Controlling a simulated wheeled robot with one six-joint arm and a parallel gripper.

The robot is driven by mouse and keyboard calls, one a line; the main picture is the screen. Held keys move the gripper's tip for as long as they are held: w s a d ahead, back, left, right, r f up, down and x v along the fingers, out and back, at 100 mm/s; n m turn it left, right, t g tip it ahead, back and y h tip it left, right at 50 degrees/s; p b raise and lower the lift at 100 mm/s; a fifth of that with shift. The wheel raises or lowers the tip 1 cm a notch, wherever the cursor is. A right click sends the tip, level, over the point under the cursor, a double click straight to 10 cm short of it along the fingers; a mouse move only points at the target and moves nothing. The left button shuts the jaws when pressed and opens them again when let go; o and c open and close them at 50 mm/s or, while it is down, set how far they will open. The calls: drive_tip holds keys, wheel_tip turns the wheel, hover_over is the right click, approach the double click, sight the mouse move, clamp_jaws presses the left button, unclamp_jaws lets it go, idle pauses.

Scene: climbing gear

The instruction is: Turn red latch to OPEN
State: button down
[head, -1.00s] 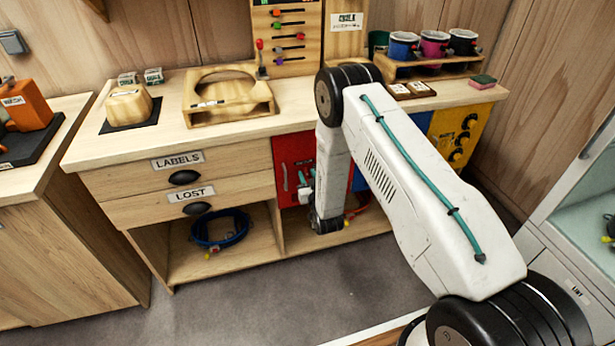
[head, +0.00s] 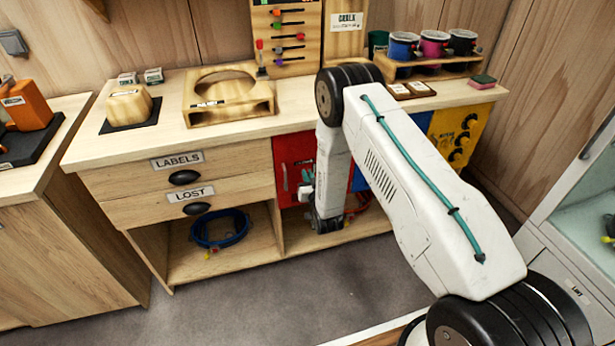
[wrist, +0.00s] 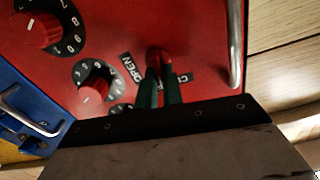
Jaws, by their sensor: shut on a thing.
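The red latch (wrist: 158,57) is on a red door panel (wrist: 205,35), which also shows at the front of the bench in the head view (head: 290,160). My gripper (wrist: 160,82) has its green fingers closed around the latch, covering its lower part. In the wrist view the latch lies between the OPEN label (wrist: 132,72) on its left and a second, partly hidden label (wrist: 185,78) on its right. The visible end of the latch points up in that picture. In the head view my gripper (head: 306,183) is at the red door, partly hidden by my arm.
A metal handle (wrist: 235,45) stands at the right. A blue panel (wrist: 25,115) with a metal handle adjoins at left. Below the bench is an open shelf (head: 340,240).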

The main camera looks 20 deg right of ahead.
drive_tip(key=shift+d+f+m, duration=0.15)
drive_tip(key=shift+m, duration=2.6)
drive_tip(key=shift+d+f+m, duration=0.15)
drive_tip(key=shift+m, duration=2.55)
drive_tip(key=shift+d+f+m, duration=0.15)
drive_tip(key=shift+m, duration=2.6)
drive_tip(key=c, duration=1.5)
unclamp_jaws()
drive_tip(key=shift+c, duration=0.2)
